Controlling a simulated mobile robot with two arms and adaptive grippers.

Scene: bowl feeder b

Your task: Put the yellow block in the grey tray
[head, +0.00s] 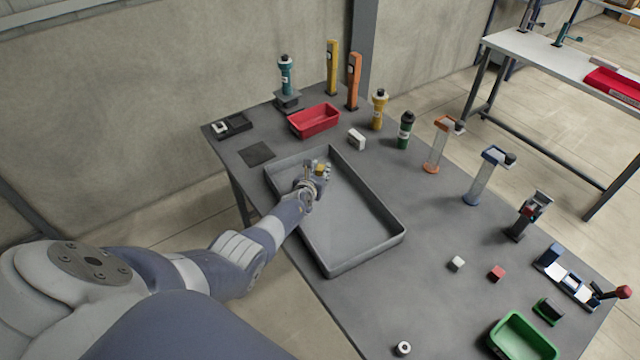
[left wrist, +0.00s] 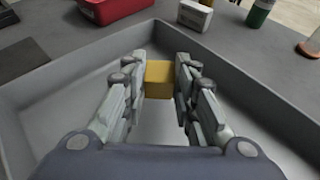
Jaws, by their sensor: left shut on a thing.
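The yellow block (left wrist: 159,79) is between the two fingers of my left gripper (left wrist: 160,85) in the left wrist view. The gripper is shut on it. In the head view the left gripper (head: 320,172) is over the far part of the grey tray (head: 372,190), with a little of the yellow block (head: 321,167) showing. The tray floor beneath looks bare. I cannot tell how high the block is above the floor. My right gripper is in neither view.
A red bin (head: 314,120) and a white block (head: 356,138) stand beyond the tray. Several upright bottles and stands line the table's far right side. A white cube (head: 457,263), a red cube (head: 497,273) and a green bin (head: 522,338) are at the near right.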

